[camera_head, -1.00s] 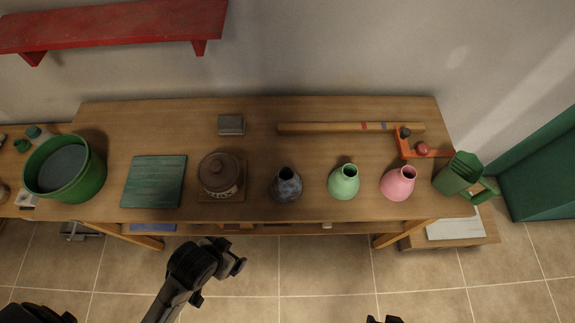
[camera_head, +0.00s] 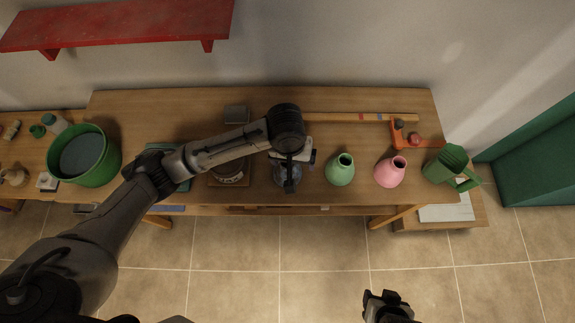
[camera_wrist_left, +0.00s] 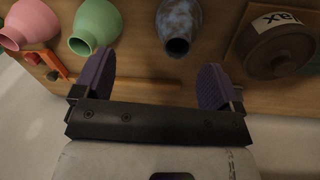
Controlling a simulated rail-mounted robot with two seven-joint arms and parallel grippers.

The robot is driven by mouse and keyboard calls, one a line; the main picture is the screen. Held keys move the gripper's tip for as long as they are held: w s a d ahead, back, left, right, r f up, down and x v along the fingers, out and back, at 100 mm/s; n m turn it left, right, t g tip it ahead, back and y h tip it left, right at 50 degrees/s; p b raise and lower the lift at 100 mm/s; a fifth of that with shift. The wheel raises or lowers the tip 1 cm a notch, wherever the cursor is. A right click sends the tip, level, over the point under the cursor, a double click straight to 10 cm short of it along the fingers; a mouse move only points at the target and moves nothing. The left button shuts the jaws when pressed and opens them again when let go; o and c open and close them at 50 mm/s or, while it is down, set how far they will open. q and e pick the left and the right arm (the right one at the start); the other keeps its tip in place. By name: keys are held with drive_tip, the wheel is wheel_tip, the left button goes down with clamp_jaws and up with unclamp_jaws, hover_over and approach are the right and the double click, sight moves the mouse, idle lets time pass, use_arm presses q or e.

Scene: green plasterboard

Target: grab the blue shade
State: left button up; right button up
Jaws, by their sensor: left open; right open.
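The blue shade (camera_wrist_left: 179,24) is a dark, marbled blue-grey vase shape with a dark round opening. In the left wrist view it is at the top centre, beyond the fingertips and within the span between them. In the head view my left gripper hides much of it; its side shows (camera_head: 280,178). My left gripper (camera_head: 291,178) is open over the shade, with two purple finger pads spread wide in the wrist view (camera_wrist_left: 156,68). Nothing is held. My right gripper (camera_head: 386,300) is open at the bottom of the head view, away from the table.
A green shade (camera_head: 341,171) and a pink shade (camera_head: 389,173) stand to the right. A brown lidded jar (camera_head: 229,172) stands close on the left, partly under my left arm. A green jug (camera_head: 444,165), orange tool (camera_head: 408,137) and long wooden bar (camera_head: 345,117) are also on the table.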

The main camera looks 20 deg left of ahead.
sight(286, 168)
use_arm(q)
drive_tip(key=w+a+r+n+y, duration=0.1)
drive_tip(key=w+a+r+n, duration=0.1)
drive_tip(key=w+a+r, duration=0.1)
wheel_tip(286, 168, down, 14)
drive_tip(key=shift+r+b, duration=0.1)
drive_tip(key=shift+b, duration=0.4)
idle(0.3)
drive_tip(key=c, duration=1.1)
